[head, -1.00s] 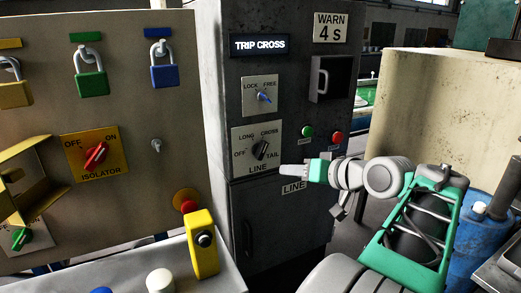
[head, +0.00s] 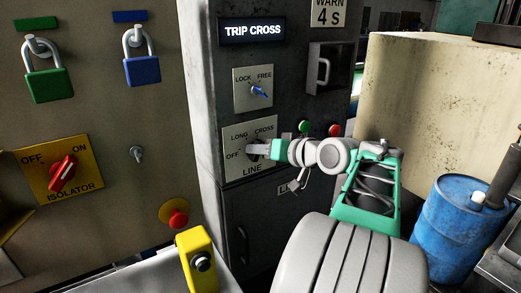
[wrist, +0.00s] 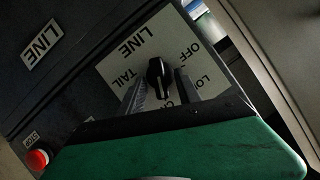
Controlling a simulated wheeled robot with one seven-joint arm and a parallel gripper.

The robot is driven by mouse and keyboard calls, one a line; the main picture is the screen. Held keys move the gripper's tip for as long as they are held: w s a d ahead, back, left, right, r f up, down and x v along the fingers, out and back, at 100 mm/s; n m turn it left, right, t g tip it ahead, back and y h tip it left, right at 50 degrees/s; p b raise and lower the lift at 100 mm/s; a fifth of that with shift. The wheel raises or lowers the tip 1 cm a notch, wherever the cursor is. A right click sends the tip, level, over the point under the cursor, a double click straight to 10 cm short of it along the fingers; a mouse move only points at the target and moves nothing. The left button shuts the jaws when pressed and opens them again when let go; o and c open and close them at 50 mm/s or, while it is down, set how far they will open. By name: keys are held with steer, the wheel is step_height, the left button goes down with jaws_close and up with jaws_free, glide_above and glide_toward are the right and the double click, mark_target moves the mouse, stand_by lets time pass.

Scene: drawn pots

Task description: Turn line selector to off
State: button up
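The line selector is a black knob on a pale plate (head: 232,140) marked OFF, LONG, CROSS and LINE in the head view, where my gripper mostly covers the knob. In the wrist view the black knob (wrist: 158,72) shows clearly, its white mark pointing down the picture, roughly towards the partly hidden CROSS label. TAIL and OFF also show on that plate. My gripper (head: 256,150) is at the selector. In the wrist view its two fingers (wrist: 160,80) are open, one on each side of the knob, with small gaps visible; I cannot tell whether either touches.
Above is a LOCK/FREE switch (head: 258,91) with a blue pointer. Green (head: 303,126) and red (head: 335,130) buttons sit close to my gripper. A yellow isolator plate (head: 35,160) is at left, a red mushroom button (head: 178,218) below. A blue barrel (head: 445,225) stands right.

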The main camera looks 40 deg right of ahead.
steer(key=shift+w+f, duration=0.1)
steer(key=shift+w, duration=0.1)
steer(key=shift+c, duration=0.4)
jaws_close()
